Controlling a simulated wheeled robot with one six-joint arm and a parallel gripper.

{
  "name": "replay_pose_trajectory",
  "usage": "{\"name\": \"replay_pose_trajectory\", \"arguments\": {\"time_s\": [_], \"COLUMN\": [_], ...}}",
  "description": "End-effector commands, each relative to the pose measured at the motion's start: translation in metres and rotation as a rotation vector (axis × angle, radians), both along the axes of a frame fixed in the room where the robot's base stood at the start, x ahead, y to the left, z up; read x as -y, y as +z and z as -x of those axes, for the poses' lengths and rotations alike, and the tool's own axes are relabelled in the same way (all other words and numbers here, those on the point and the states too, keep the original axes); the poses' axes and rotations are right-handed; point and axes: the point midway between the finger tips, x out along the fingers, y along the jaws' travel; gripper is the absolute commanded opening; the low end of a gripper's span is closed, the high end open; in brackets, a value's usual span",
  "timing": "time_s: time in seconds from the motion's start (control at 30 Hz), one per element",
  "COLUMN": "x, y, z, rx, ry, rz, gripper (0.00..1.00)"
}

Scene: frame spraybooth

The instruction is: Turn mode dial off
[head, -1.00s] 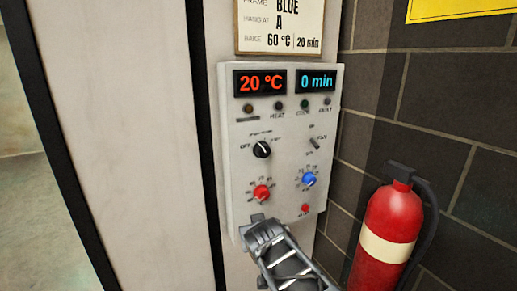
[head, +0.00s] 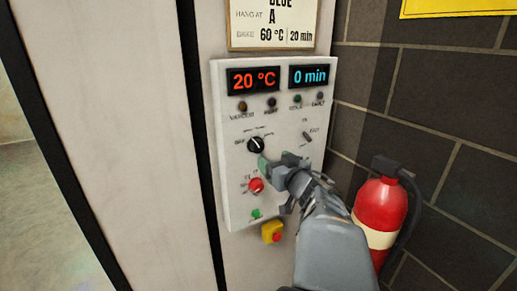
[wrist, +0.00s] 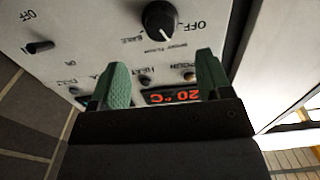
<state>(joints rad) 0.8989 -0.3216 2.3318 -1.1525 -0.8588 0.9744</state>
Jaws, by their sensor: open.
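The mode dial (head: 255,145) is a black round knob with a white mark, on the left of the white control panel (head: 228,195). OFF is printed at its left in the head view; I cannot read its setting surely. My gripper (head: 276,163) is open and empty, just below and right of the dial. The wrist view shows the panel upside down. There the dial (wrist: 160,20) lies beyond the two green fingertips, roughly in line with the gap between them (wrist: 164,72). The fingers are not around it.
A red knob (head: 256,186), a green button (head: 256,214) and a red-and-yellow stop button (head: 272,232) sit below the dial. A small switch (head: 307,136) is at right. My arm hides the panel's lower right. A fire extinguisher (head: 380,205) stands at right by the brick wall.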

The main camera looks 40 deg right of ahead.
Motion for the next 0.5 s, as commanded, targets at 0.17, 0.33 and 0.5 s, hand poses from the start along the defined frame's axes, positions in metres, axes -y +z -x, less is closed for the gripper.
{"name": "replay_pose_trajectory", "arguments": {"time_s": [0.17, 0.33, 0.5], "x": [0.004, 0.008, 0.011], "y": [0.000, 0.000, 0.000], "z": [-0.036, -0.063, -0.081], "rx": [-0.002, -0.002, -0.001], "ry": [0.003, 0.002, -0.001], "rz": [-0.001, -0.001, 0.000], "gripper": [0.72, 0.72, 0.72]}}
